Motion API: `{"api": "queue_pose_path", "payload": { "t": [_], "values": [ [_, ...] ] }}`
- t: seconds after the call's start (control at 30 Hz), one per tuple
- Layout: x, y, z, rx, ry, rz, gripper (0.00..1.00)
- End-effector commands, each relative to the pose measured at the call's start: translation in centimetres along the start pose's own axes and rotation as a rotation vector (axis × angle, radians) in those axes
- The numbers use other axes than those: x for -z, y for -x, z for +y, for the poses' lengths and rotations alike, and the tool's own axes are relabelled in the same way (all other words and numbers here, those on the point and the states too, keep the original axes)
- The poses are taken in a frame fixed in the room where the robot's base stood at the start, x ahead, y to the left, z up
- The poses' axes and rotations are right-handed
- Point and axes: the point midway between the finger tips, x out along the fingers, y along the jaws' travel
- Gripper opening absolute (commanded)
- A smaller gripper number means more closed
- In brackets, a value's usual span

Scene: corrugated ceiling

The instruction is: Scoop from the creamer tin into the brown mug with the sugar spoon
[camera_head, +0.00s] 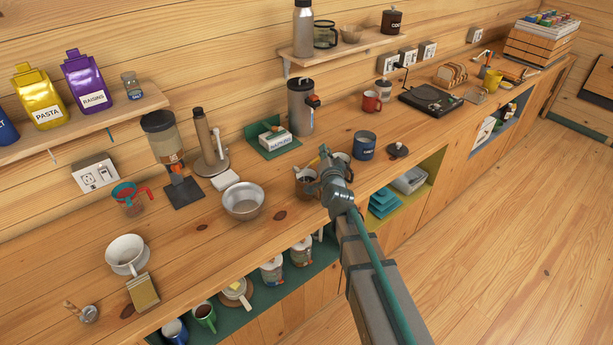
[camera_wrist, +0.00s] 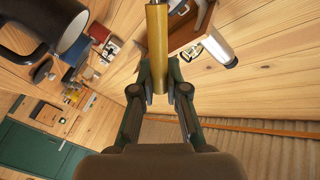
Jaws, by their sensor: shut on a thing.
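My gripper (camera_head: 327,167) is above the counter, among the mugs near its front edge. In the wrist view my gripper (camera_wrist: 158,92) is shut on a yellow handle (camera_wrist: 157,45), which I take for the sugar spoon; its bowl is not clear. A brown mug (camera_head: 306,187) stands just left of my gripper in the head view. A dark mug (camera_head: 346,158) is partly hidden behind my gripper. An open blue tin (camera_head: 364,147), which I take for the creamer tin, stands to the right, with a dark round lid (camera_head: 397,150) beside it.
A metal bowl (camera_head: 243,201) stands left of the mugs. A napkin holder (camera_head: 276,140) and a grey dispenser (camera_head: 301,106) stand behind. A red mug (camera_head: 371,102) is farther right.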

Motion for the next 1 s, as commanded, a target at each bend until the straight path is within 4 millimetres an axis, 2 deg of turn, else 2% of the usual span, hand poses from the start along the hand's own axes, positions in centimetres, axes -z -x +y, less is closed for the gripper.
{"api": "queue_pose_path", "payload": {
  "t": [1.0],
  "values": [
    [-0.2,0.0,1.8,0.000,-0.112,-0.006,0.00]
  ]
}}
